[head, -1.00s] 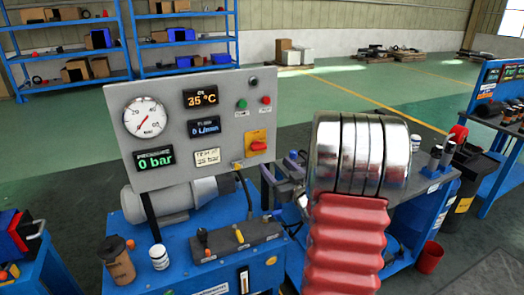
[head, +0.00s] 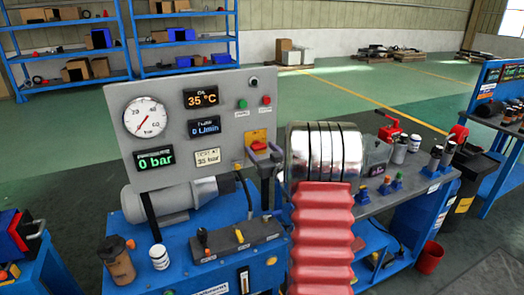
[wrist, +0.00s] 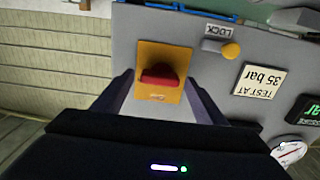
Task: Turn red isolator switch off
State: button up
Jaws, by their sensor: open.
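The red isolator switch (wrist: 160,77) is a red knob on a yellow plate (wrist: 163,58) on the grey panel. In the wrist view its handle lies across the plate. My gripper (wrist: 160,88) is open, with one dark finger on each side of the plate's lower part and the knob between them in the picture; I cannot tell whether they touch it. In the head view the yellow plate (head: 257,135) is at the panel's lower right, and my gripper (head: 264,155) is in front of it, hiding most of the knob.
The grey panel (head: 172,97) carries a round gauge (head: 146,117), displays, and green and red buttons (head: 265,100). A lever marked LOCK with a yellow knob (wrist: 231,50) is close to the switch. A blue bench (head: 200,255) with valve levers stands below the panel.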

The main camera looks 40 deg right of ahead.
jog(key=shift+c, duration=0.5)
jog(key=c, duration=0.9)
jog(key=shift+c, duration=0.3)
jog(key=shift+n, duration=0.4)
jog(key=n, duration=0.3)
jog(key=shift+w+a+n, duration=0.1)
jog(key=shift+n, duration=0.2)
jog(key=n, duration=0.4)
jog(key=shift+a, duration=0.1)
jog(key=n, duration=0.5)
jog(key=shift+a+f, duration=0.1)
jog(key=n, duration=0.4)
jog(key=shift+a+f+n, duration=0.1)
jog(key=shift+f+n, duration=0.05)
jog(key=shift+n, duration=0.15)
